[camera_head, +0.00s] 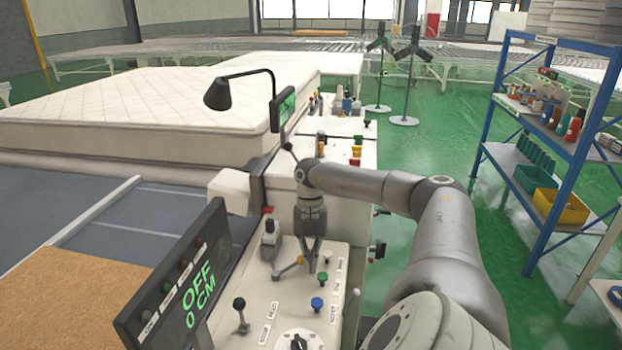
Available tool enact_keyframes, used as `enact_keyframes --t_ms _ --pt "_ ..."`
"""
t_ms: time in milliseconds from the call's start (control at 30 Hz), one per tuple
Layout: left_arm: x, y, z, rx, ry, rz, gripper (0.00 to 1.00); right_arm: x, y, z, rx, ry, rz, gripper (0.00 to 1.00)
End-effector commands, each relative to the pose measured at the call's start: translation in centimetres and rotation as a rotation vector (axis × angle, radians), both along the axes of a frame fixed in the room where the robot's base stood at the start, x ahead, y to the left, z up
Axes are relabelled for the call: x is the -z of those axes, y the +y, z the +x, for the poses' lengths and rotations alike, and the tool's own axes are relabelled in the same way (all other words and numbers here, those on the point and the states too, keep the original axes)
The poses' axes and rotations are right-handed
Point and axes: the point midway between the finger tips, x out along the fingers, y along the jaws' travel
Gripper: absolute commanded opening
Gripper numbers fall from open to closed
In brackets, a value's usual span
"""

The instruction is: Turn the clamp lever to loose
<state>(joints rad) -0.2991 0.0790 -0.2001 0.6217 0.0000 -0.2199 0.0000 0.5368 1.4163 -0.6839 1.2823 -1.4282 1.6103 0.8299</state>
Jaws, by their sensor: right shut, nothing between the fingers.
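The control panel (260,312) in front of me carries several levers, buttons and a dial. A black-knobbed lever (240,312) stands upright nearer to me on the left. The labels are too small to read, so I cannot tell for sure which one is the clamp lever. My right gripper points down over the panel, shut and empty. Its tips are close to the yellow-orange lever; whether they touch it is unclear. My left gripper is out of view.
A tilted display (180,285) reads "OFF 0 CM" at the left of the panel. A mattress (150,105) lies beyond on the left. A blue shelf rack (510,95) stands right, with open green floor before it.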

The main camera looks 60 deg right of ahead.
Motion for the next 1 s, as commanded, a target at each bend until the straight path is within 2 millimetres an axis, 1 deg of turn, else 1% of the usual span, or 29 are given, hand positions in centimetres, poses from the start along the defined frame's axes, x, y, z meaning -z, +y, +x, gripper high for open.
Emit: enact_keyframes --t_ms 200,267,333,700,800,1000 --pt "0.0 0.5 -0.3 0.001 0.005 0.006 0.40 -0.2 -0.1 0.3 0.001 -0.010 -0.002 0.00" --pt "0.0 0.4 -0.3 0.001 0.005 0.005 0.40 -0.5 -0.2 0.4 0.002 -0.012 -0.002 0.00" --pt "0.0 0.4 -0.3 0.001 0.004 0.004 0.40 -1.3 -0.4 0.5 0.002 -0.014 -0.002 0.00" --pt "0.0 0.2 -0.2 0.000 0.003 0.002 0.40 -8.2 -2.1 1.4 0.001 -0.013 0.000 0.00" --pt "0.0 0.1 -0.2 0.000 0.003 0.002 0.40 -9.6 -2.5 1.5 0.002 -0.010 0.001 0.00" --pt "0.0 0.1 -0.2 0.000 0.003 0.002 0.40 -11.1 -3.0 1.7 0.002 -0.006 0.000 0.00"
